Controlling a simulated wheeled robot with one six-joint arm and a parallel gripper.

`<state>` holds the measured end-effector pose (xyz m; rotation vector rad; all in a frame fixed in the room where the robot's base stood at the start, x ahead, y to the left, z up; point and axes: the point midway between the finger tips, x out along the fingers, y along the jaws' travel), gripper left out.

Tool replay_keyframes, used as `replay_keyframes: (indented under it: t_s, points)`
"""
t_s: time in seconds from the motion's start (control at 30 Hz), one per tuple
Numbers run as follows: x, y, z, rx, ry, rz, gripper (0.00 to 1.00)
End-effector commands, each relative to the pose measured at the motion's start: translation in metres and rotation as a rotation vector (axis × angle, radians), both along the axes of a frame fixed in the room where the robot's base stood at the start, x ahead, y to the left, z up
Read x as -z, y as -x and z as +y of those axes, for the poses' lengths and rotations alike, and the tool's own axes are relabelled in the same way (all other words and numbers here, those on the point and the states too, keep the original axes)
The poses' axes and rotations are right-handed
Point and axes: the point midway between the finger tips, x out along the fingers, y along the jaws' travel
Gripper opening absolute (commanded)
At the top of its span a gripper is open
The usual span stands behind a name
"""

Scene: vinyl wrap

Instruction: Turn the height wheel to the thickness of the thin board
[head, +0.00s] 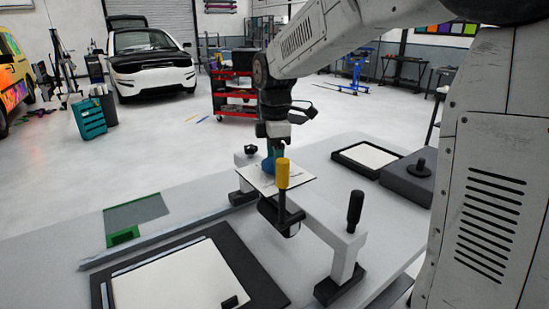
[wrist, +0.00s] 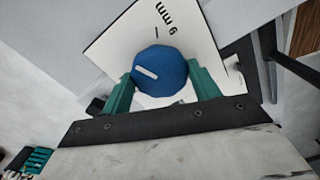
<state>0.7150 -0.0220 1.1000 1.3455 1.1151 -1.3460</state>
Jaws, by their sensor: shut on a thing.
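The height wheel is a blue round knob (wrist: 160,74) with a short white line on its top, lying slightly left of its middle. It sits on a white dial plate (wrist: 120,38) with black ticks and an "mm" label; I cannot tell if its digit is 6 or 9. Another label is partly hidden. My gripper (wrist: 163,90) has its teal fingers on both sides of the knob, shut on it. In the head view, my gripper (head: 273,156) points down at the blue knob (head: 268,166) above the plate (head: 295,180). I cannot tell which board is the thin one.
A white beam frame (head: 325,222) carries a yellow handle (head: 283,173) and a black handle (head: 355,210). A dark tray (head: 262,283) holds a large white board (head: 180,278). A smaller tray with a pale board (head: 370,156) lies back right, beside a grey block (head: 405,182).

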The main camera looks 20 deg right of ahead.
Motion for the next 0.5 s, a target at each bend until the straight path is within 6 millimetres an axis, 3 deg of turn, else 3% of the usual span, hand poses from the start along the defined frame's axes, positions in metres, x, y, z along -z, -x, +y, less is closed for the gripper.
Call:
replay_keyframes:
  t_s: [0.5]
  points:
    - [-0.0009,-0.0007,-0.0002,-0.488,0.001,-0.003,0.38]
